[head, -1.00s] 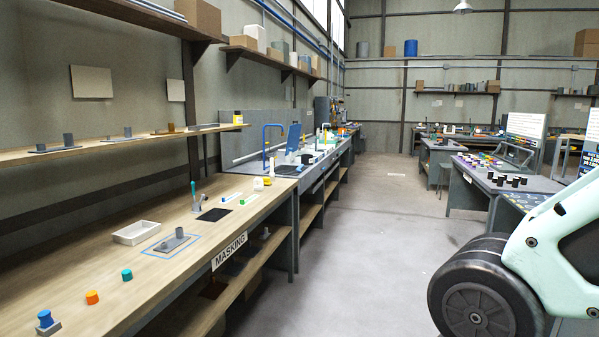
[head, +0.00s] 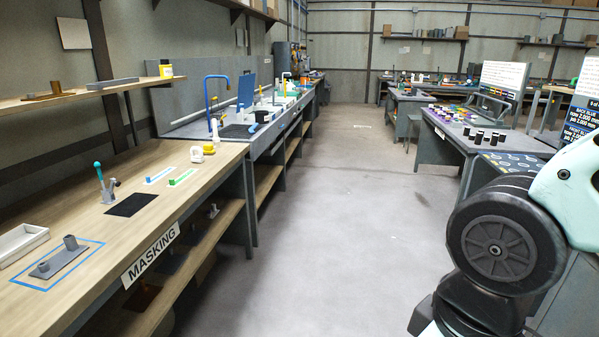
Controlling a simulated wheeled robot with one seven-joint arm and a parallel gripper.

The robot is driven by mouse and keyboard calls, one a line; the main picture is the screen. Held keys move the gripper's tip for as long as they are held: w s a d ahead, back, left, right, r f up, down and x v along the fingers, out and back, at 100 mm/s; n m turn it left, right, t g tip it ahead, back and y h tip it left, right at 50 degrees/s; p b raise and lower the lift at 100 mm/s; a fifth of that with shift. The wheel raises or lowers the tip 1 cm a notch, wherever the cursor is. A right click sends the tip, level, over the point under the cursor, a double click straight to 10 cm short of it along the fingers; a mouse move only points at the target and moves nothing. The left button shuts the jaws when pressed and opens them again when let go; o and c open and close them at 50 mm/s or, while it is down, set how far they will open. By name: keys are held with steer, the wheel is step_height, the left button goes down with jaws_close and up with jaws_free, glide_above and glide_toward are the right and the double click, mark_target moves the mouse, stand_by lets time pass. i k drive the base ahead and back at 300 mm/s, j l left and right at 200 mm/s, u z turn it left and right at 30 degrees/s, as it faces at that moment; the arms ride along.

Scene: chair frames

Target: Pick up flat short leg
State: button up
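No part is clearly recognisable as the flat short leg. A grey flat piece with an upright cylinder (head: 60,261) lies inside a blue outlined rectangle on the masking bench at the lower left. On the wall shelf at the upper left are a brown flat piece with an upright stub (head: 54,91) and a flat grey bar (head: 112,83). My gripper is not in view; only links of my arm show at the right.
The wooden masking bench (head: 146,189) runs along the left, with a white tray (head: 20,240), a dark mat (head: 132,205) and a teal-handled tool (head: 103,180). Another bench (head: 446,128) with dark cylinders stands at the right. The grey floor (head: 340,230) between is clear.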

mark_target(251, 130)
steer(key=i, duration=4)
steer(key=i+l+u, duration=0.2)
steer(key=i+u, duration=0.2)
steer(key=i, duration=0.25)
steer(key=i+l+u, duration=0.4)
steer(key=i, duration=0.25)
steer(key=i+l+u, duration=0.35)
steer(key=i+l, duration=0.2)
steer(key=i+u, duration=0.1)
steer(key=u, duration=0.4)
steer(key=i+u, duration=0.1)
steer(key=u, duration=0.35)
steer(key=i+u, duration=0.1)
steer(key=u, duration=0.4)
